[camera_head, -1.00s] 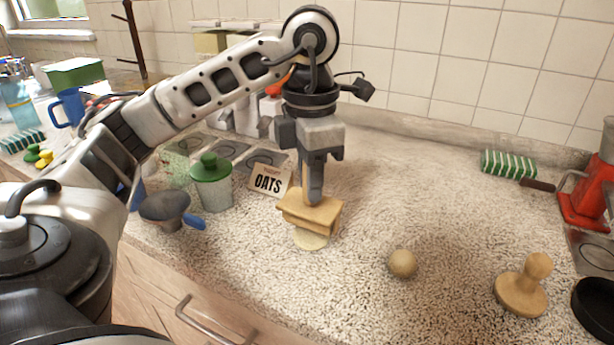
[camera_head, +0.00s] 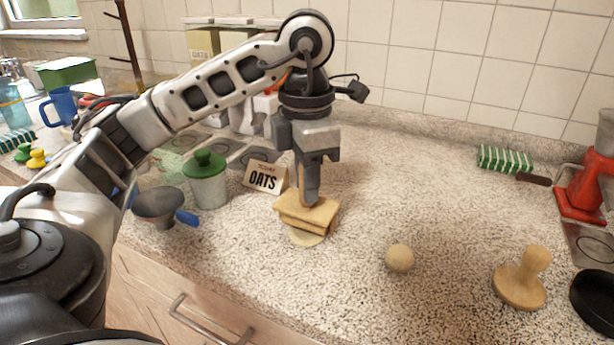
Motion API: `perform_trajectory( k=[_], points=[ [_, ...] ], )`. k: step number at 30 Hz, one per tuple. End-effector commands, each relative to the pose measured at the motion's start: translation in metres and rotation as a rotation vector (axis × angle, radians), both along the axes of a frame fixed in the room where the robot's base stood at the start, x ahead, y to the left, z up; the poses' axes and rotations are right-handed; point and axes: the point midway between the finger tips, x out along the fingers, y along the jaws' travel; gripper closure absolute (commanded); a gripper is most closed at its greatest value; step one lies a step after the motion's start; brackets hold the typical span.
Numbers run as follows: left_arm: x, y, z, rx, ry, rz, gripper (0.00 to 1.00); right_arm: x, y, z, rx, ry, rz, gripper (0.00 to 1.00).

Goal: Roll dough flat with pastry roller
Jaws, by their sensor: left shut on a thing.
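My left gripper (camera_head: 309,196) points down at the middle of the counter and is shut on the handle of a blocky wooden tool (camera_head: 322,217), which I take to be the pastry roller. A pale flat disc of dough (camera_head: 305,238) shows at the tool's lower front edge; the rest of it is hidden under the tool. I cannot tell whether the tool touches it. A round ball of dough (camera_head: 400,258) sits on the counter to the right, apart from the tool. My right gripper is not in view.
A mushroom-shaped wooden press (camera_head: 522,281) and a black round dish (camera_head: 594,299) stand at right. A striped brush (camera_head: 505,160) lies at the back. The counter around the ball is clear.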

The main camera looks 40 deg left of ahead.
Motion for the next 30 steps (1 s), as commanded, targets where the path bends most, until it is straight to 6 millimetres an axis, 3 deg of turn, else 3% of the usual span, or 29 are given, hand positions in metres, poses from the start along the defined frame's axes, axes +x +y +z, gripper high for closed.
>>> perform_trajectory(
  k=[20,30],
  points=[
    [0.009,0.003,-0.01,0.0,0.001,0.0,0.97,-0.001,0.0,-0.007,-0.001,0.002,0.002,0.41],
    [-0.002,-0.001,-0.01,0.001,0.006,-0.001,0.97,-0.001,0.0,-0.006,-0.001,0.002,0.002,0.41]
  ],
)
